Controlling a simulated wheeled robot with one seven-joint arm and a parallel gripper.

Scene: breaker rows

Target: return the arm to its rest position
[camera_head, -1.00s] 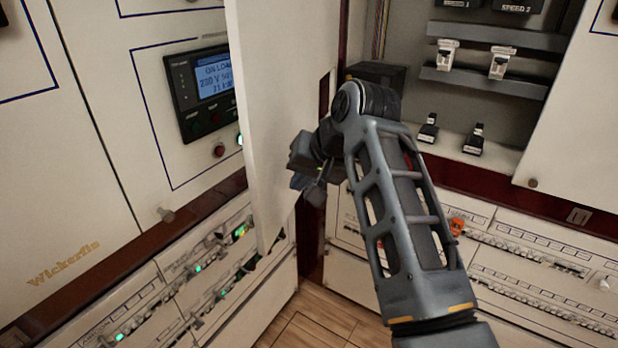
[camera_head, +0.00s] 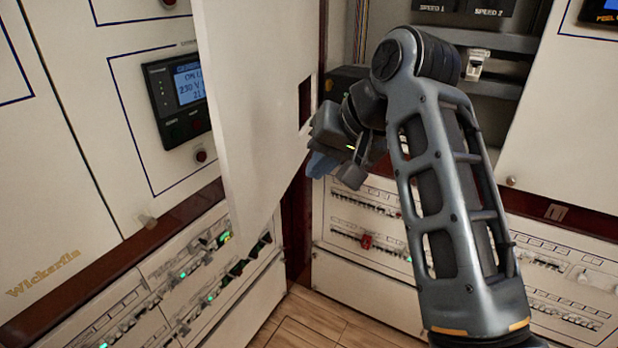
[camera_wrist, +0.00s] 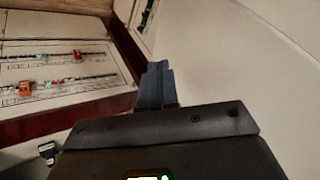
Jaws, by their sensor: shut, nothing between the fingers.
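My gripper (camera_head: 320,164) is at the middle of the head view, at the end of my folded arm. It points down and to the left, in front of the corner between the two cabinet runs. Its blue fingers are together with nothing between them, and they also show at the centre of the wrist view (camera_wrist: 155,84). The open white cabinet door (camera_head: 250,110) stands just left of it, and I see a gap between them in the head view. My forearm hides part of the open compartment behind it.
A panel with a lit display (camera_head: 188,84) is on the left cabinet. Breaker rows with green lights (camera_head: 195,270) run below it. A red breaker part (camera_head: 366,241) sits on the right lower panel. The wooden floor (camera_head: 305,325) is clear at the bottom.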

